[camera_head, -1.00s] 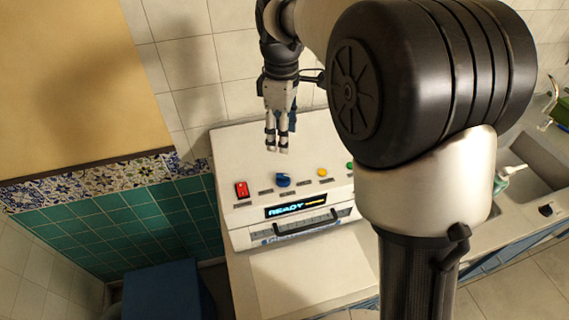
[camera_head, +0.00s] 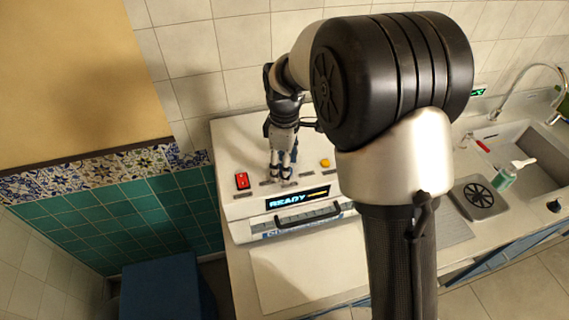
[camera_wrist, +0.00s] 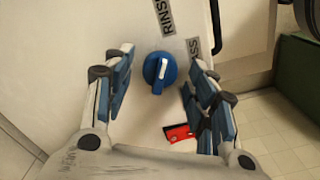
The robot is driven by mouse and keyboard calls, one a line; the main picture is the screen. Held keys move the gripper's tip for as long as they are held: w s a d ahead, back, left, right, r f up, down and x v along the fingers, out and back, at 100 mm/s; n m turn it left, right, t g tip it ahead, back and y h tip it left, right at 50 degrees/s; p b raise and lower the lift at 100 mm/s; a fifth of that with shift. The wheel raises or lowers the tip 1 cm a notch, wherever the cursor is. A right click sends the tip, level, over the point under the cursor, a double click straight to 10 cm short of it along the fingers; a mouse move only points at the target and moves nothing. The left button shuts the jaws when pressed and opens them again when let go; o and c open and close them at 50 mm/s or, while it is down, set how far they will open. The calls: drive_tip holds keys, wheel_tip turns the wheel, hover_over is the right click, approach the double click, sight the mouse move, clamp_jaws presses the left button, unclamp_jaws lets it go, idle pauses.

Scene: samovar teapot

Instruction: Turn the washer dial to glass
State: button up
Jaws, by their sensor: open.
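The washer (camera_head: 231,150) is a white machine with a lit READY display (camera_head: 297,197) on its front. Its blue round dial (camera_wrist: 160,72) with a white pointer bar shows in the wrist view between my open fingers, apart from both. Labels near the dial read RINS (camera_wrist: 166,14) and, partly hidden, SS (camera_wrist: 193,46). My gripper (camera_head: 280,178) is open and over the dial, which it hides in the head view. In the wrist view my gripper (camera_wrist: 157,92) has one finger on each side of the dial.
A red switch (camera_head: 242,181) sits left of my gripper and a yellow button (camera_head: 325,163) right of it. A handle bar (camera_head: 309,216) runs below the display. A sink (camera_head: 535,150) with a soap bottle (camera_head: 505,177) is at right. The counter front (camera_head: 290,275) is clear.

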drive_tip(key=c, duration=1.1)
drive_tip(key=shift+r+m, duration=0.1)
drive_tip(key=shift+m, duration=0.2)
drive_tip(key=m+p, duration=0.2)
drive_tip(key=m, duration=0.3)
drive_tip(key=m+p, duration=0.1)
drive_tip(key=m, duration=0.5)
drive_tip(key=shift+p, duration=0.3)
drive_tip(key=o, duration=1.1)
